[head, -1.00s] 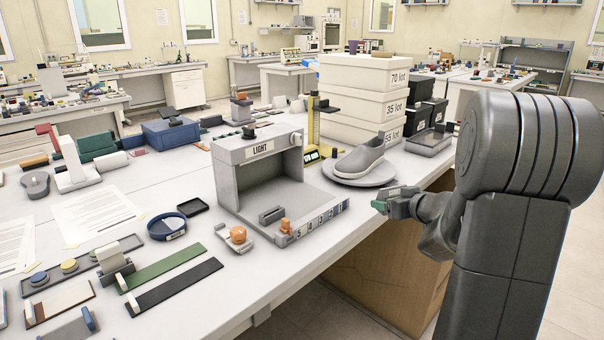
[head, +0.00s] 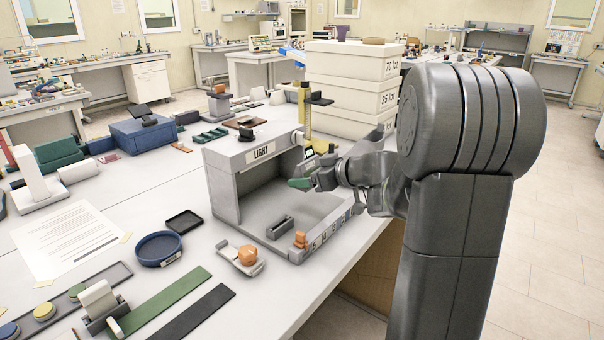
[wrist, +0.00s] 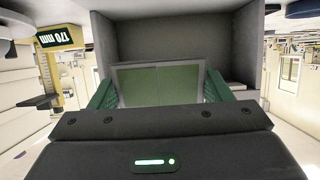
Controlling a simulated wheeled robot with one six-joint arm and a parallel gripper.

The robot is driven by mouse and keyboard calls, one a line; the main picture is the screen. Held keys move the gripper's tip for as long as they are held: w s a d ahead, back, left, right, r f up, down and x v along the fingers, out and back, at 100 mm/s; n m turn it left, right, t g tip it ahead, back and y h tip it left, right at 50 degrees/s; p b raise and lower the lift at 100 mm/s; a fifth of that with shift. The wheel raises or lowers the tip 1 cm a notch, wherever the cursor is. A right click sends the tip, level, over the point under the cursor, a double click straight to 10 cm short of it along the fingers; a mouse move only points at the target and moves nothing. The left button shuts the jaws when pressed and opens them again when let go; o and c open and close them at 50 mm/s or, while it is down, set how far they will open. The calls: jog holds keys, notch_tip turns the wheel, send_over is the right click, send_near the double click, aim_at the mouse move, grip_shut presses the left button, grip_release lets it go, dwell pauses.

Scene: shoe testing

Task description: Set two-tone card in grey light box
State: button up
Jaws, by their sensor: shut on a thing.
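The grey light box (head: 222,190), labelled LIGHT, stands near the bench's front edge with its open side toward the right. A small dark-grey slotted holder (head: 280,228) sits on its floor. My gripper (head: 300,183) is at the box's open side, above its floor. In the wrist view, the two green fingers (wrist: 158,92) are shut on the two-tone card (wrist: 145,84). The card has a pale frame and two greenish halves. The box interior (wrist: 165,42) fills the view behind it. In the head view the card cannot be made out clearly.
An orange knob (head: 300,240) stands at the box's front corner. A grey tray with an orange piece (head: 246,256) lies just left of it. A yellow height gauge (head: 305,108) and stacked white boxes (head: 350,94) stand behind. A blue round dish (head: 158,249) is farther left.

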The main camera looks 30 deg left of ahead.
aim_at(310, 210)
jog(key=shift+d+r+p, duration=0.15)
jog(key=shift+d+p, duration=0.1)
jog(key=shift+p, duration=0.45)
jog(key=shift+f+b, duration=1.4)
jog(key=shift+f, duration=1.7)
jog(key=shift+p, duration=1.45)
jog(key=shift+f+b, duration=0.4)
jog(key=shift+f, duration=0.4)
jog(key=shift+r+p, duration=0.25)
jog(key=shift+p, duration=0.05)
jog(key=shift+r+p, duration=0.3)
jog(key=shift+p, duration=0.2)
jog(key=shift+p, duration=0.8)
dwell(0.3)
